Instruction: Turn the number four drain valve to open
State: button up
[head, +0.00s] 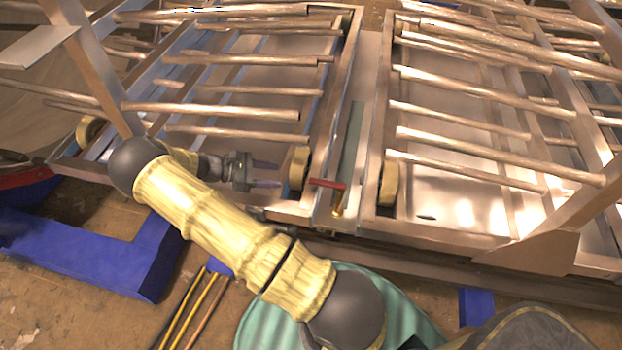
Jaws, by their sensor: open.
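A small valve with a red handle (327,184) sits at the front end of the channel between the two racks. A brass-coloured part (338,203) shows just below the right end of the handle. No number is readable on it. My gripper (276,174) is open and empty, its two fingers pointing right toward the red handle. A gap separates the fingertips from the handle, and a tan roller stands in between in the picture. My arm comes up from the bottom right and bends at the left.
Left (245,108) and right (470,135) metal racks of rods fill the back. Tan rollers (299,168) (389,184) flank the channel. A metal post (92,70) rises behind my elbow. Blue frame parts (90,255) and several thin rods (190,310) lie on the floor in front.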

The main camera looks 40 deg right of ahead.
aim_at(320, 181)
jog(key=p+x, duration=0.1)
jog(key=x, duration=1.1)
jog(key=shift+s+d+f, duration=0.15)
jog(key=shift+d+f, duration=0.2)
jog(key=shift+d, duration=0.1)
jog(key=shift+s+a, duration=0.1)
grip_shut()
